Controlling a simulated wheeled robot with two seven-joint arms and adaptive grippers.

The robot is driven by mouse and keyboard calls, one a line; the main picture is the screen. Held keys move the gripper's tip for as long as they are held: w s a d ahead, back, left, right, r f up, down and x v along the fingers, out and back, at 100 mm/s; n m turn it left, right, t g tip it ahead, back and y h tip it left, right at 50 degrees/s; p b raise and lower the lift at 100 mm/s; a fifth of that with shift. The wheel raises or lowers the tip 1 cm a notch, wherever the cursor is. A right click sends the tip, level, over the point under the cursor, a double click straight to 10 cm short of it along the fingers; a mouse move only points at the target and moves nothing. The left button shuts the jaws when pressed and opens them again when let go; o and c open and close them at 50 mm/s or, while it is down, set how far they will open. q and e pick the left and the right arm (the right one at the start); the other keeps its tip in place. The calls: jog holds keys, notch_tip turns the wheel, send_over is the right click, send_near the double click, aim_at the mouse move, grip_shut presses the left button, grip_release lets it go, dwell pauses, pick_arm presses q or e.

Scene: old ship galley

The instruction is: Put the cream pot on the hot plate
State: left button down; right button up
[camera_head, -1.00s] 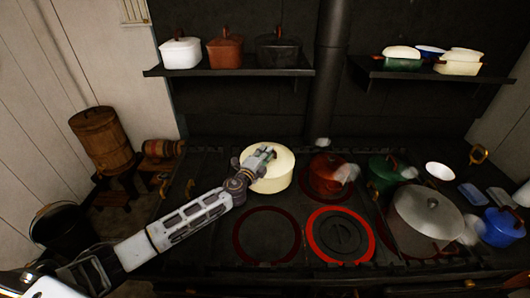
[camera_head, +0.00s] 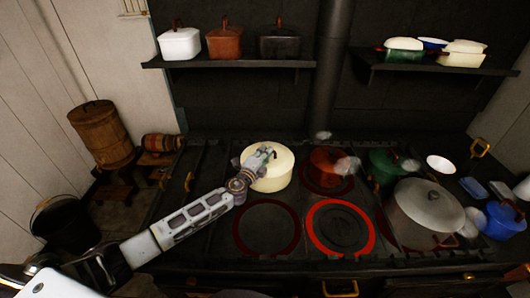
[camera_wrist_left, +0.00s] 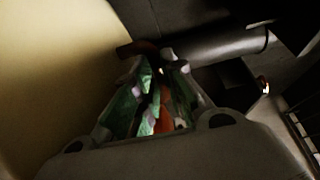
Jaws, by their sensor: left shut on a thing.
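The cream pot (camera_head: 279,177) stands at the back left of the black stove in the head view. My left gripper (camera_head: 263,156) is at its top and left side, shut on the pot. In the left wrist view, the pot's cream wall (camera_wrist_left: 50,70) fills the left side, and the gripper's fingers (camera_wrist_left: 160,95) are closed around a reddish-brown part, likely its handle. The hot plate (camera_head: 340,229), ringed in bright glowing red, lies empty at the front, to the right of the pot. My right gripper is not in view.
A darker red-ringed plate (camera_head: 266,229) is empty in front of the pot. A red pot (camera_head: 326,167) steams just right of it. A green pot (camera_head: 385,165) and a large grey pot (camera_head: 427,210) stand further right. A shelf (camera_head: 230,64) with lidded pots hangs above.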

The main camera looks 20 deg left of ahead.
pick_arm(q)
jog(key=shift+r, duration=0.15)
jog(key=c, duration=1.8)
grip_release()
jog(key=shift+f, duration=0.2)
jog(key=o, duration=0.3)
jog(key=shift+s, duration=0.1)
jog(key=shift+s+a+f, duration=0.1)
jog(key=shift+s+a, duration=0.05)
jog(key=shift+s, duration=0.8)
jog(key=shift+s+a, duration=0.15)
jog(key=shift+s, duration=0.75)
jog(key=s+a+b, duration=0.1)
jog(key=s+b, duration=0.1)
jog(key=s, duration=0.6)
jog(key=shift+a+r, duration=0.15)
jog(key=shift+r, duration=0.1)
